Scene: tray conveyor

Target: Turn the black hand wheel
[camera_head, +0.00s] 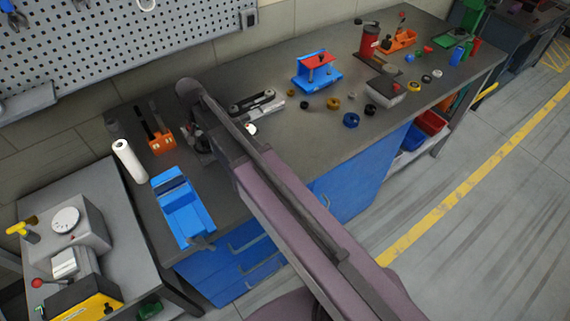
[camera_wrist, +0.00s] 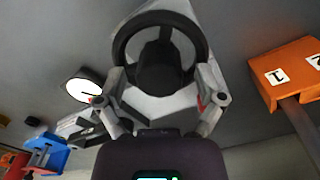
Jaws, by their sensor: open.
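The black hand wheel (camera_wrist: 160,68) fills the upper middle of the wrist view, with a round rim, a spoke and a thick dark hub, in front of a light grey body. My gripper (camera_wrist: 161,88) is open, with one finger on each side of the wheel's lower part. I cannot tell whether the fingers touch the rim. Nothing is held between them. In the head view my gripper (camera_head: 203,143) is low over the left part of the workbench, and my arm hides most of the wheel there.
A white round gauge (camera_wrist: 83,91) is left of the wheel. An orange box (camera_wrist: 285,72) marked 1 and 2 is to the right. In the head view a blue vise (camera_head: 183,208) and white roll (camera_head: 129,160) stand nearby. Several small rings lie farther along the bench.

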